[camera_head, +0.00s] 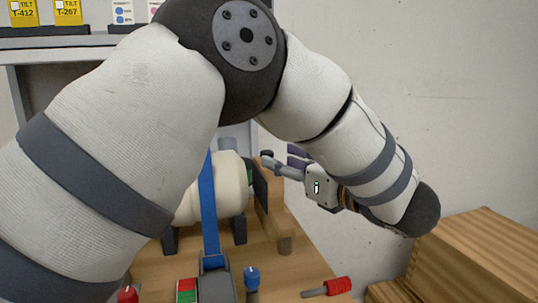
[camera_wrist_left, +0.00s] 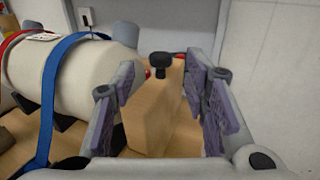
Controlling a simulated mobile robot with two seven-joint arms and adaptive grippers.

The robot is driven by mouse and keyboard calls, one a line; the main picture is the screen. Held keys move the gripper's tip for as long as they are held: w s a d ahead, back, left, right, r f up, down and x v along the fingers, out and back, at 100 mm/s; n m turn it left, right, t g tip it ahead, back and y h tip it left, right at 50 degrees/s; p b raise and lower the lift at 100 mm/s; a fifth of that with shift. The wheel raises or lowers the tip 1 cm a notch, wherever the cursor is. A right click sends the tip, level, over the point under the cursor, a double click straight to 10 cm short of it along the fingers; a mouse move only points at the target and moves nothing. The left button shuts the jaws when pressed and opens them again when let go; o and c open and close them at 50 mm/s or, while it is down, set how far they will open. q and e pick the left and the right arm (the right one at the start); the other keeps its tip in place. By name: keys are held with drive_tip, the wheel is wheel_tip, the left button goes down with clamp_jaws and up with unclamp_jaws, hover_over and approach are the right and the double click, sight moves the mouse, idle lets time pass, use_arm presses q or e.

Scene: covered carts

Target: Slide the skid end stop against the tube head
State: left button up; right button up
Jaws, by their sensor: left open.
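The cream tube (camera_head: 233,187) lies on the wooden skid under a blue strap (camera_head: 209,205); it also shows in the left wrist view (camera_wrist_left: 75,75). The wooden end stop (camera_head: 274,200) stands upright by the tube's right end, with a dark face toward the tube. In the left wrist view the end stop (camera_wrist_left: 152,112) has a black knob on top. My left gripper (camera_head: 281,162) is open above the end stop, its purple-padded fingers (camera_wrist_left: 160,85) on either side of it in that view. Contact with the tube head cannot be told. My right gripper is out of view.
A red-handled tool (camera_head: 330,288), a blue-topped knob (camera_head: 251,279) and a red-and-green block (camera_head: 187,290) lie near the front. A wooden box (camera_head: 480,250) stands at the right. My left arm hides much of the head view.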

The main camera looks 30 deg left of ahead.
use_arm(q)
drive_tip(key=v, duration=0.6)
drive_tip(key=shift+c, duration=0.2)
